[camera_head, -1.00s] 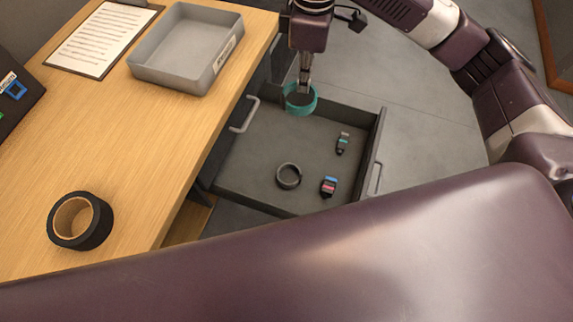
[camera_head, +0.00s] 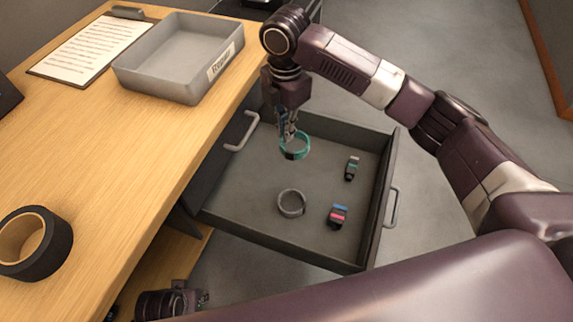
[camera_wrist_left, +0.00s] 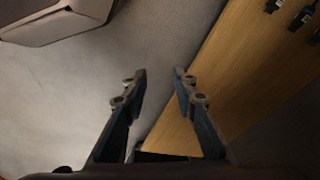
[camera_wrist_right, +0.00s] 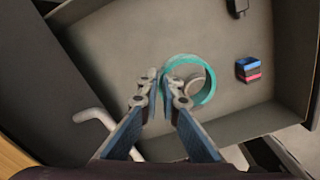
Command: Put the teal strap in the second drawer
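The teal strap (camera_head: 296,146) is a ring held at the fingertips of my right gripper (camera_head: 289,132), above the far left part of an open grey drawer (camera_head: 243,202). In the right wrist view the fingertips (camera_wrist_right: 161,88) close on the left rim of the strap (camera_wrist_right: 211,84). A gap between the strap and the drawer floor is hard to judge. The open drawer sits below a closed front with a handle (camera_head: 241,132). My left gripper (camera_wrist_left: 160,75) is open and empty, with bare floor and a wooden surface in its view.
In the drawer lie a grey ring (camera_head: 291,203), a blue-and-red banded item (camera_head: 338,216) and a dark teal-striped item (camera_head: 352,168). On the wooden desk (camera_head: 110,150) are a labelled grey tray (camera_head: 150,86), black tape (camera_head: 58,246) and a clipboard (camera_head: 62,72).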

